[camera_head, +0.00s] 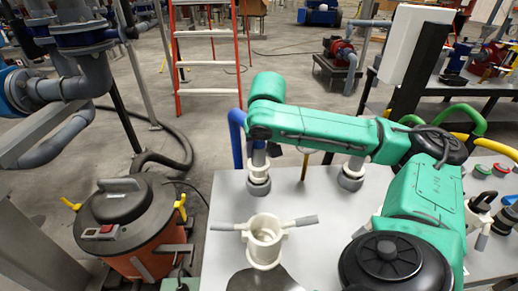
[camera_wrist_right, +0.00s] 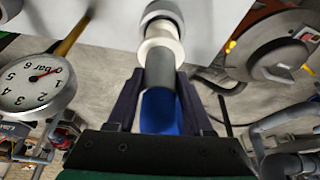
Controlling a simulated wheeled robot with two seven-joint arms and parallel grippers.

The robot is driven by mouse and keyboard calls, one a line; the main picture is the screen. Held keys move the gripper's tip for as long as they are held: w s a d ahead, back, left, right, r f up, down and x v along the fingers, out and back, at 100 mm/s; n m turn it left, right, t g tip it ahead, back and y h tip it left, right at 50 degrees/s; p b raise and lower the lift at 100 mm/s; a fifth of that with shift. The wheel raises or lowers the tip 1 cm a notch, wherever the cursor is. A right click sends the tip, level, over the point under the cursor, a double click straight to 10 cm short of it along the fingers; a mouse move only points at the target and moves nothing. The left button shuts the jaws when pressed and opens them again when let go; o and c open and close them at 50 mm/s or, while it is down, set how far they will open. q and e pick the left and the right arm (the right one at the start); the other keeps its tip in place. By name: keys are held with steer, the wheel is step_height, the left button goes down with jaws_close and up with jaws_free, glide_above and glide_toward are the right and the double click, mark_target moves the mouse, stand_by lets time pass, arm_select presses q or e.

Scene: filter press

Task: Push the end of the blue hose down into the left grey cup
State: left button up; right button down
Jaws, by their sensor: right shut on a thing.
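The blue hose (camera_head: 237,137) comes up at the left edge of the white table; in the right wrist view its blue part (camera_wrist_right: 160,112) lies between my fingers. Its grey end piece (camera_wrist_right: 166,65) and pale collar (camera_wrist_right: 158,36) point at the left grey cup (camera_head: 258,187). The collar meets or overlaps the cup's rim (camera_wrist_right: 160,9); I cannot tell how deep the end sits. My right gripper (camera_wrist_right: 167,80) is shut on the hose just above the cup, mostly hidden by my green wrist in the head view. My left gripper is not in view.
The right grey cup (camera_head: 352,180) stands under my forearm. A cream pot with two side handles (camera_head: 265,238) stands at the table's front. A round gauge (camera_wrist_right: 32,88) shows in the wrist view. An orange-and-black vacuum (camera_head: 130,220) stands left of the white table (camera_head: 226,190).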

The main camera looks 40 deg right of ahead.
mark_target(259, 162)
steer(key=shift+f+b, duration=1)
steer(key=shift+f, duration=1.1)
steer(key=shift+c, duration=1.1)
jaws_free()
steer(key=p+v, duration=0.3)
steer(key=v, duration=1.1)
steer(key=shift+r, duration=0.3)
steer(key=shift+a+f, duration=0.1)
steer(key=shift+a, duration=0.05)
